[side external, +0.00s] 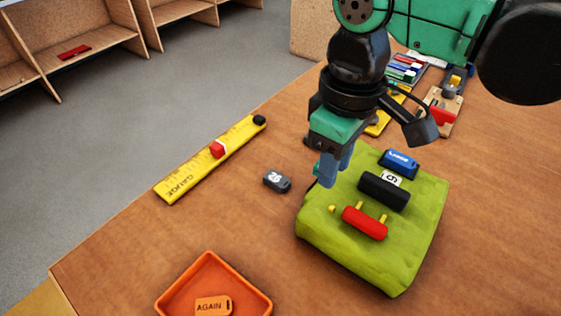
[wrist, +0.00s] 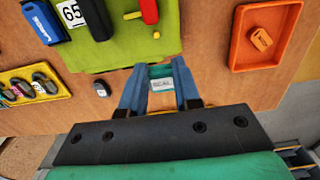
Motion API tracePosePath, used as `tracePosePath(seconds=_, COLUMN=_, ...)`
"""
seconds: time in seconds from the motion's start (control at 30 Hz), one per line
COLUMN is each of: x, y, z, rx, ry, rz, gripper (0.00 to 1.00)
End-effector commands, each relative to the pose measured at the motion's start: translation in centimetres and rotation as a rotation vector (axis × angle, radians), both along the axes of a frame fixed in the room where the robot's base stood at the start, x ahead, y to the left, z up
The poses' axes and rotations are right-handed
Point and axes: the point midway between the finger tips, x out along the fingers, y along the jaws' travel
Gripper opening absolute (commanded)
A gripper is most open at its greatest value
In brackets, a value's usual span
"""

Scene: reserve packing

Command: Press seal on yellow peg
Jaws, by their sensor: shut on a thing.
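My gripper (side external: 332,176) is shut on a small teal seal (wrist: 161,84) with a pale label that seems to read SEAL. In the side view the seal (side external: 316,169) is mostly hidden behind the blue fingers. The fingers are above the left edge of a lime green cushion (side external: 398,272). A small yellow peg (side external: 332,208) shows on the cushion left of a red bar (side external: 365,223); it also appears in the wrist view (wrist: 157,35). Other yellow pegs (side external: 383,218) stick out beside the red bar. The seal looks apart from them all.
A black bar (side external: 383,190), a numbered white card and a blue block (side external: 399,163) are on the cushion. A grey tag (side external: 277,181) lies left of it. A yellow gauge (side external: 211,161) and an orange tray (side external: 262,298) with an AGAIN tag are on the table.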

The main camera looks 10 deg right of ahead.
Motion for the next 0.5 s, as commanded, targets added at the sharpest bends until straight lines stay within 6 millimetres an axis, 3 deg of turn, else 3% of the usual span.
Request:
tracePosePath(seconds=0.27, x=-1.2, y=-1.6, z=-0.3, rx=0.0, ry=0.0, rz=0.0, gripper=0.0)
tracePosePath(seconds=0.5, x=-1.1, y=-1.6, z=-2.4, rx=0.0, ry=0.0, rz=0.0, gripper=0.0)
